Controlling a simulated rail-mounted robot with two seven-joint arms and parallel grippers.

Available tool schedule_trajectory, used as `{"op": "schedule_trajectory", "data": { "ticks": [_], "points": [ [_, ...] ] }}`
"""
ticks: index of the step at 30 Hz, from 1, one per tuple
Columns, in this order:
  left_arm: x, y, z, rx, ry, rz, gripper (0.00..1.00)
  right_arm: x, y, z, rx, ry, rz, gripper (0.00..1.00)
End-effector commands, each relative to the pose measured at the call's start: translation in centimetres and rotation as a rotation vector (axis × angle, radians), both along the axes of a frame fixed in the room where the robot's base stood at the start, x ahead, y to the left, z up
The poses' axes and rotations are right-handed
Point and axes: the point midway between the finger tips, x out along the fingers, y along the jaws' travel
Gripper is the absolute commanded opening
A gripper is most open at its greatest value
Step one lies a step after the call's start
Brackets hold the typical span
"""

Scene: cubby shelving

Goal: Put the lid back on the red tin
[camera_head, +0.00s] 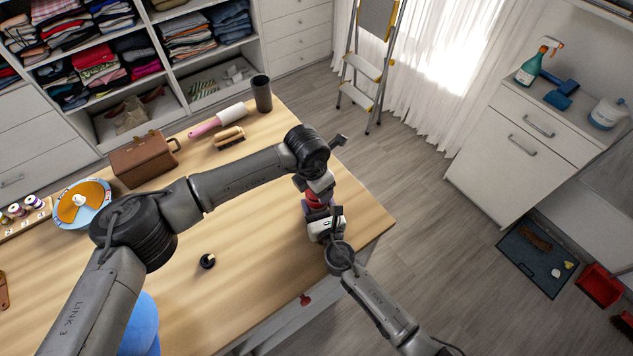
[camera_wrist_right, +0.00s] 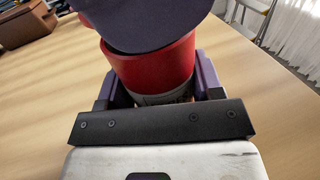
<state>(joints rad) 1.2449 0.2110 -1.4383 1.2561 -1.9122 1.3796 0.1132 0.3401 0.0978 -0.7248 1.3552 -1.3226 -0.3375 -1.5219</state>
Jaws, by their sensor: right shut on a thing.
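The red tin (camera_wrist_right: 155,72) stands upright between the purple fingers of my right gripper (camera_wrist_right: 155,90), which is shut on it. A bit of the tin's red (camera_head: 316,200) shows in the head view, near the table's right edge. A dark purple-grey lid (camera_wrist_right: 145,22) is over the tin's mouth in the right wrist view. It looks tilted and covers much of the opening, with part of the red rim showing at right. I cannot tell if it touches the rim. My left gripper (camera_head: 317,184) is directly above the tin; its fingers are too hidden to read.
The table's middle is mostly clear.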

Motion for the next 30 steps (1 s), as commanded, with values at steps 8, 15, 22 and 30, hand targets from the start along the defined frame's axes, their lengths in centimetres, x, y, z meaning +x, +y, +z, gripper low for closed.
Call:
{"op": "schedule_trajectory", "data": {
  "ticks": [8,15,22,30],
  "points": [
    [0.0,0.0,-0.4,0.0,0.0,0.0,0.41,0.0,0.0,0.01,0.0,0.0,0.0,0.17],
    [0.0,0.0,-0.4,0.0,0.0,0.0,0.41,0.0,0.0,0.0,0.0,0.0,0.0,0.17],
    [0.01,0.01,-0.51,0.001,0.001,0.0,0.41,0.0,0.0,0.0,0.0,0.0,0.0,0.17],
    [0.0,0.02,-0.98,0.001,0.001,0.0,0.41,0.0,0.0,0.0,0.0,0.0,0.0,0.17]
  ]
}}
